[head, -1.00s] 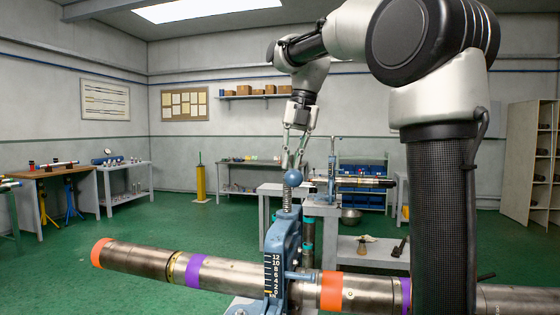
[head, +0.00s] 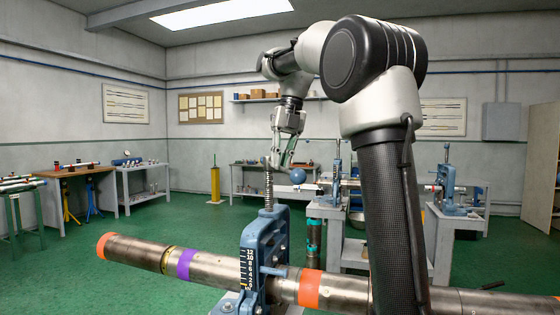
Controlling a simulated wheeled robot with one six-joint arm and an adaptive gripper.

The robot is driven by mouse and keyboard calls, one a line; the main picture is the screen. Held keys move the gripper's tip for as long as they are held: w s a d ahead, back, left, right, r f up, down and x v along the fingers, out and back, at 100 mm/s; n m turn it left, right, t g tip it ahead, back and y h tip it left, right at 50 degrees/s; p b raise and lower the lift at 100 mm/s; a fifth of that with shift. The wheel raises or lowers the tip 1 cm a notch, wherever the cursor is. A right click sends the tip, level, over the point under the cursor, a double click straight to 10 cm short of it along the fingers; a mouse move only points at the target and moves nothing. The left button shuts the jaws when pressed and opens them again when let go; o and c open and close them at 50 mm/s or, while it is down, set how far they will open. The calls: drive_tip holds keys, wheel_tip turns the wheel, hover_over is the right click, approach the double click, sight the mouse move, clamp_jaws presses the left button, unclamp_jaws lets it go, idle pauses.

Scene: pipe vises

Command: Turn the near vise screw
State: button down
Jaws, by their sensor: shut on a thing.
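The near vise (head: 252,240) is blue, with a number scale on its side, and stands around a long steel pipe (head: 215,270) with orange and purple bands. Its threaded screw (head: 268,195) rises upright from the top of the vise. A blue ball knob (head: 298,176) shows to the right of the screw's top, at the end of the handle. My gripper (head: 281,163) reaches down to the handle beside the screw's top and is shut on it. The fingertips are small here, and they partly hide the handle.
Behind stand grey benches with more blue vises (head: 447,190) holding pipes. My own arm hides part of the pipe on the right. A workbench (head: 75,172) and a yellow post (head: 214,180) stand farther back. The green floor on the left is open.

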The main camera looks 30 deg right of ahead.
drive_tip(key=shift+f, duration=0.2)
drive_tip(key=c, duration=1.5)
unclamp_jaws()
drive_tip(key=shift+w+d, duration=0.1)
drive_tip(key=shift+d, duration=0.05)
drive_tip(key=shift+r, duration=0.1)
wheel_tip(320, 180, up, 7)
drive_tip(key=d, duration=0.1)
drive_tip(key=shift+d+r, duration=0.15)
